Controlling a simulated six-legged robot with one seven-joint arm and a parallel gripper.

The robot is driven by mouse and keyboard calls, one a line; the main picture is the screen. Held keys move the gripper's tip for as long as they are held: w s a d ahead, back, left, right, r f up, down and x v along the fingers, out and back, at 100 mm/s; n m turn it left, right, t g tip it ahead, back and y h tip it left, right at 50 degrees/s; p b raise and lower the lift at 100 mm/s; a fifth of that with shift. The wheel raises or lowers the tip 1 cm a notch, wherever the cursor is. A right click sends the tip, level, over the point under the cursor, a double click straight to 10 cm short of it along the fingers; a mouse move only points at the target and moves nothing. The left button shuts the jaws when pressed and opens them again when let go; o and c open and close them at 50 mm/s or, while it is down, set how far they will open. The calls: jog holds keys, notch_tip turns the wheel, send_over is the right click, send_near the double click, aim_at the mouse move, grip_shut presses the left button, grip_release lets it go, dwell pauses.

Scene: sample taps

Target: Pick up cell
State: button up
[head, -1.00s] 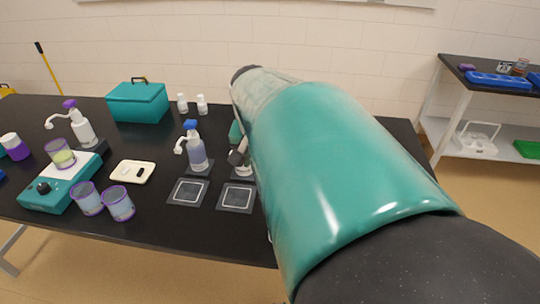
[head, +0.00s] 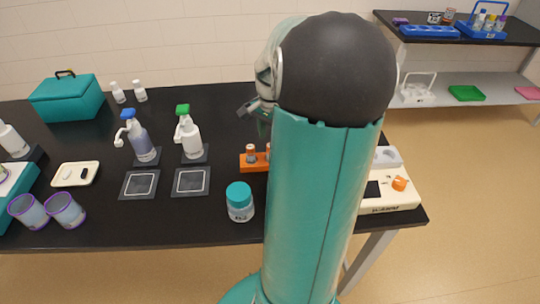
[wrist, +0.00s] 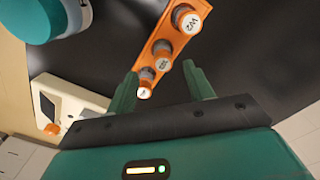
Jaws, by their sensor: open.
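No thing is plainly marked as the cell; small vials with orange rims and white lettered tops stand in an orange rack (wrist: 172,48).
A white instrument (head: 390,200) with an orange knob stands right of the rack. A teal-lidded jar (head: 239,205) stands in front of it. The back middle of the black table is clear.

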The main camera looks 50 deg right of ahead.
jog(key=f, duration=0.7)
jog(key=shift+w, duration=0.2)
jog(key=c, duration=0.9)
